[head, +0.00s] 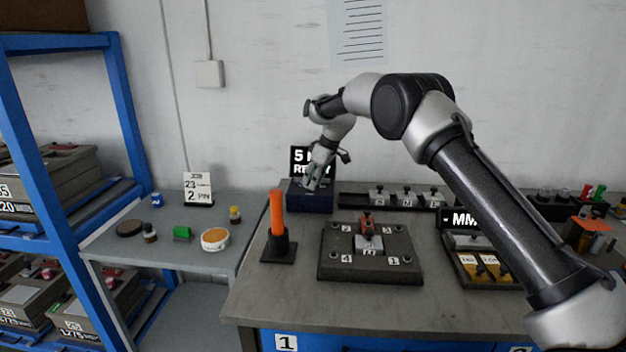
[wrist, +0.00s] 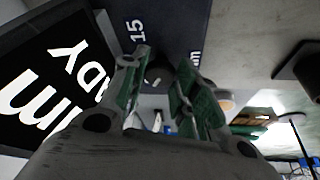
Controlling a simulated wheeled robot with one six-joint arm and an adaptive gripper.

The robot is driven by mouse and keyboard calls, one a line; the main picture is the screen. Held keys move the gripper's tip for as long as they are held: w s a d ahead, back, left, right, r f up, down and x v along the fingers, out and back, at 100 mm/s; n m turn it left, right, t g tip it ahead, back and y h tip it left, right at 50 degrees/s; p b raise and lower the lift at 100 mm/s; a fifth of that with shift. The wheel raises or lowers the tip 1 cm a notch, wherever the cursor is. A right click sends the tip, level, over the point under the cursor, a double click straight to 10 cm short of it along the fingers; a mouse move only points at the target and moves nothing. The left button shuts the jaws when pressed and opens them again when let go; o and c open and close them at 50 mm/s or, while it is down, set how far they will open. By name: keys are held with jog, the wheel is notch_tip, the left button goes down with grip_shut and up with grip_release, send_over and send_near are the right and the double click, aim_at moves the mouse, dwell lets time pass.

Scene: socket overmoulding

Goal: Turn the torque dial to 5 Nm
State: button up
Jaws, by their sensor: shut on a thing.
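The torque unit (head: 310,199) is a dark blue box at the back left of the bench. In the wrist view the display (wrist: 45,85) shows tilted, with "m" and "ADY" in sight. My gripper (head: 316,186) points down at the box. In the wrist view my gripper (wrist: 165,75) has its green-padded fingers on both sides of the small dark dial (wrist: 157,74), shut on it. The mark "15" shows beside it; the dial's pointer cannot be made out.
An orange-handled tool (head: 277,212) stands in a black holder in front of the box. A dark fixture plate (head: 330,268) lies mid-bench. A block rack (head: 350,199) stands right of the box. A side table (head: 160,248) at left holds small jars and a card.

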jog(key=shift+r, duration=0.1)
jog(key=o, duration=1)
jog(key=shift+o, duration=0.2)
jog(key=v, duration=1.2)
